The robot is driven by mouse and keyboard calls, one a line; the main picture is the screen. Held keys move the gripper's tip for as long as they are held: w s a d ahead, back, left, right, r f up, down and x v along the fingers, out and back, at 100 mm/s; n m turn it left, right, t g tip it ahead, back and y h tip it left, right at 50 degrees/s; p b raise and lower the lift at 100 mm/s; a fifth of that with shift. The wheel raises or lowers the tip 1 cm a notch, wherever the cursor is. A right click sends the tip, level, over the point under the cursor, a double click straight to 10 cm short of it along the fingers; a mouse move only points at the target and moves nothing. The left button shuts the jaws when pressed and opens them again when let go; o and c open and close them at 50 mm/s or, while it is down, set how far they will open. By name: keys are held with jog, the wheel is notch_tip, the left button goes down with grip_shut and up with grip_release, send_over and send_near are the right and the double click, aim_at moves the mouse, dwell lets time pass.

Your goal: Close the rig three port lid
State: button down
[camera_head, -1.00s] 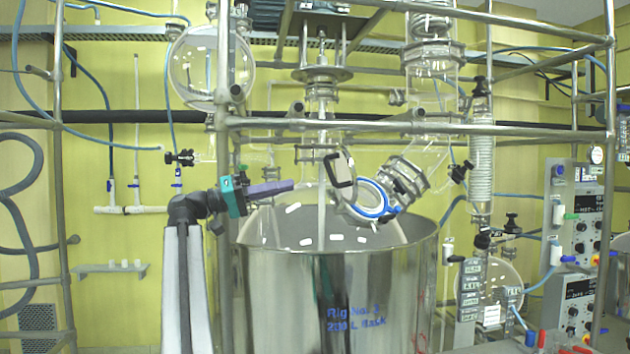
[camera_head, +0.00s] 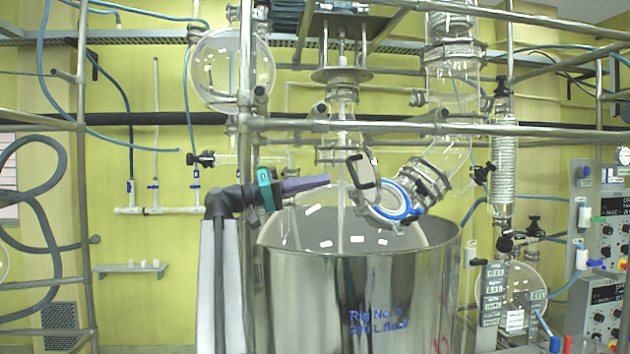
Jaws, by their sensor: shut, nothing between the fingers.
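The steel vessel (camera_head: 365,290) is marked "Rig No. 3" in blue, with a glass flask inside it. On the flask's upper right is a port with a blue and white ring (camera_head: 397,206). The port lid (camera_head: 374,165), a pale disc with a black handle (camera_head: 357,172), stands raised and tilted at the port's upper left, so the port is open. My gripper (camera_head: 327,180), purple-fingered, is shut and empty. It points right over the vessel's left rim, a short gap to the left of the handle.
Steel frame bars (camera_head: 420,127) cross above the vessel. A vertical glass neck with a stirrer column (camera_head: 342,100) rises behind the lid. Control boxes (camera_head: 603,235) stand at the right.

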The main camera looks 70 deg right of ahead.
jog(key=p, duration=0.4)
send_near(374, 169)
jog(key=x, duration=0.5)
jog(key=shift+s+d+r, duration=0.1)
jog(key=shift+d, duration=0.1)
jog(key=shift+s+d, duration=0.25)
jog(key=shift+s, duration=0.3)
jog(key=shift+s, duration=0.1)
